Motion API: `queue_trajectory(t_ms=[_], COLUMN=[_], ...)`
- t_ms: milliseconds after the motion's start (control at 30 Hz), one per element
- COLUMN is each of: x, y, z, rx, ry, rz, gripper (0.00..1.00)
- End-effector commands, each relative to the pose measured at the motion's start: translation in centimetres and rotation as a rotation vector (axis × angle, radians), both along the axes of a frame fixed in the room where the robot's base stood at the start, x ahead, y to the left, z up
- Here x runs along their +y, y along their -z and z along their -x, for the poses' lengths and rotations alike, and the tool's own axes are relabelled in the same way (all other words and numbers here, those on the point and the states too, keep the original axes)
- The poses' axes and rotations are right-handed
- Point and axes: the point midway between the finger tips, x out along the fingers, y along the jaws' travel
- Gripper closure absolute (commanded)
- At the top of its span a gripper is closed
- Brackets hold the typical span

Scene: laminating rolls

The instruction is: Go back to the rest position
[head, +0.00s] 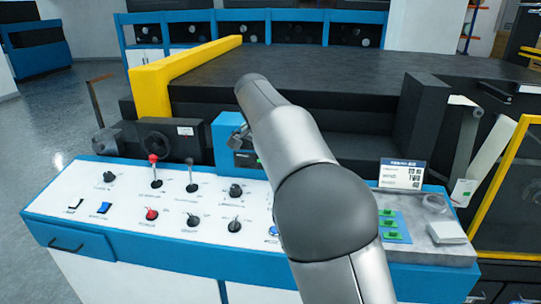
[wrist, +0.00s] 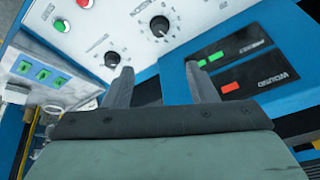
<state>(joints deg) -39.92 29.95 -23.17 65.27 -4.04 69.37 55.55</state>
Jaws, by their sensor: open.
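My gripper (wrist: 161,76) is open, with its two fingers apart and nothing between them. It hangs over the control panel (wrist: 131,32), which also shows in the head view (head: 100,205). A large black knob (wrist: 160,27) and a smaller black knob (wrist: 112,60) lie beyond the fingers. In the head view my grey arm crosses the panel and hides most of the gripper beside the blue box (head: 224,130).
A red-knobbed lever (head: 153,160) and a dark lever (head: 190,163) stand up from the panel. A yellow guard bar (head: 152,88) rises behind. The space above the panel's left part is free.

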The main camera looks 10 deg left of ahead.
Motion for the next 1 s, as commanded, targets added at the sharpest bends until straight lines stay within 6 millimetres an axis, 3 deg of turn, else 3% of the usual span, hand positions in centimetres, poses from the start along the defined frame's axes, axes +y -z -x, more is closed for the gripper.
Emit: queue_trajectory(t_ms=[267,367,467,567,700,900,1000], x=[-0.4,-2.8,-7.4,-12.4,-17.5,-20.9,-21.6], y=[0.0,0.3,1.2,2.6,5.7,10.9,13.1], z=[0.1,1.0,3.8,8.7,17.6,29.8,33.9], rx=[0.005,0.034,0.097,0.167,0.246,0.319,0.341], ry=[-0.001,-0.014,-0.057,-0.140,-0.288,-0.476,-0.538], rz=[-0.001,-0.007,-0.022,-0.043,-0.058,-0.043,-0.029], gripper=[0.48,0.48,0.48,0.48,0.48,0.48,0.48])
